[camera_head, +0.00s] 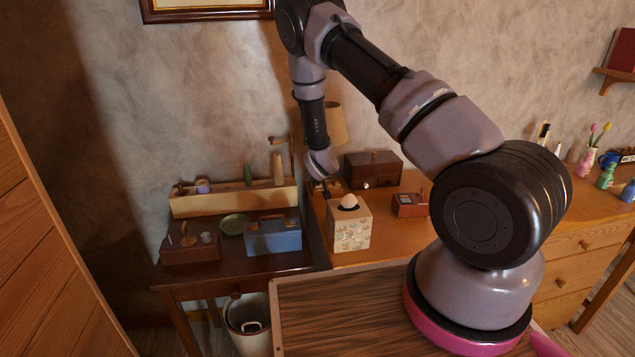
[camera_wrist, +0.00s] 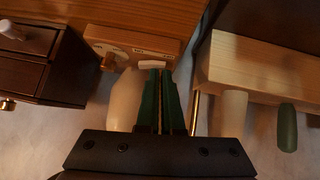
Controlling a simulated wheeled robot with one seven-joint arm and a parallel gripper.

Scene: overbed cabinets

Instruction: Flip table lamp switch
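The table lamp shows in the head view by its beige shade (camera_head: 337,124), partly behind my arm. Its base is mostly hidden there by my wrist. In the wrist view a wooden lamp base (camera_wrist: 118,46) has a round dial-like plate and a small pale switch piece (camera_wrist: 151,64) on its edge. A beige rounded part (camera_wrist: 125,98), likely the shade, lies beside my fingers. My gripper (camera_wrist: 161,72) has its green fingers together with nothing visible held. Its tips are right by the pale switch piece; I cannot tell whether they touch it.
A dark drawer box (camera_head: 372,169) stands right of the lamp. A tissue box (camera_head: 350,224) and small red box (camera_head: 410,204) are in front. A wooden rack (camera_head: 232,201) stands left, close to my gripper in the wrist view (camera_wrist: 262,68). A blue toolbox (camera_head: 273,237) sits lower left.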

